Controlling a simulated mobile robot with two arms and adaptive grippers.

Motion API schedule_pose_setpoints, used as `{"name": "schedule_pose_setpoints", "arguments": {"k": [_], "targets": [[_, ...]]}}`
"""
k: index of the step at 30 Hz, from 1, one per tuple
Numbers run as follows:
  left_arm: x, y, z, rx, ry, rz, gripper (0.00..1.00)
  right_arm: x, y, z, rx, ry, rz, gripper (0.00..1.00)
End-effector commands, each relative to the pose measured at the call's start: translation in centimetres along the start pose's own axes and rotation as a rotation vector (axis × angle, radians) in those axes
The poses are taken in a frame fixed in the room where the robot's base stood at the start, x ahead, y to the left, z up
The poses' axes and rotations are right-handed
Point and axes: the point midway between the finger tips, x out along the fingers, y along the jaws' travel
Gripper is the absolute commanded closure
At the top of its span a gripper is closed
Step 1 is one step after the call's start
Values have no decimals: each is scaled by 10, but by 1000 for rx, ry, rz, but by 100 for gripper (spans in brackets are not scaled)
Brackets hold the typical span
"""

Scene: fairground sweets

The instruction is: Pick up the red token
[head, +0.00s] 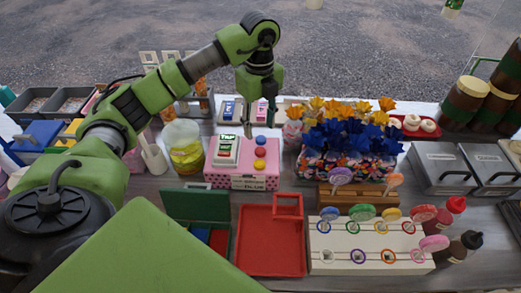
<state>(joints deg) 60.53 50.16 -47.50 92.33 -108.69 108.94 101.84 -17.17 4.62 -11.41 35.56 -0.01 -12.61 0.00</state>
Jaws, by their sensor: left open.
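My left gripper (260,119) points down above the back edge of a pink box (223,183), its fingers apart and nothing visible between them. An open green case (194,204) in front holds a red area (218,240) and blue area, too small to identify. My right gripper is not in view.
A red tray (270,240) stands in front of the pink box. Right of it is a white rack (345,262) with several lollipops. Blue and yellow wrapped sweets (345,138) stand close to the gripper's right. Grey lidded containers (440,165) are at the right.

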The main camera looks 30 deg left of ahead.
Motion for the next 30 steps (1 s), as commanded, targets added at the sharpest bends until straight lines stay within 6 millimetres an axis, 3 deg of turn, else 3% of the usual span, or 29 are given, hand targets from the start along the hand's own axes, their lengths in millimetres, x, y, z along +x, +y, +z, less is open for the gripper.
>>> {"name": "schedule_pose_setpoints", "arguments": {"k": [3,11,16,21,29,30], "targets": [[19,1,0,0,1,3,57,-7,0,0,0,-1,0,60],[38,1,-2,3,1,1,57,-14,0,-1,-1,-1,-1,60],[62,2,-5,3,4,4,57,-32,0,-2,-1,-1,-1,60],[83,1,-4,2,2,-1,57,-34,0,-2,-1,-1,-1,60],[86,0,-4,3,1,-2,57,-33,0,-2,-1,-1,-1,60],[86,0,-4,3,1,-2,68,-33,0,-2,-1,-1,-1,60]]}}
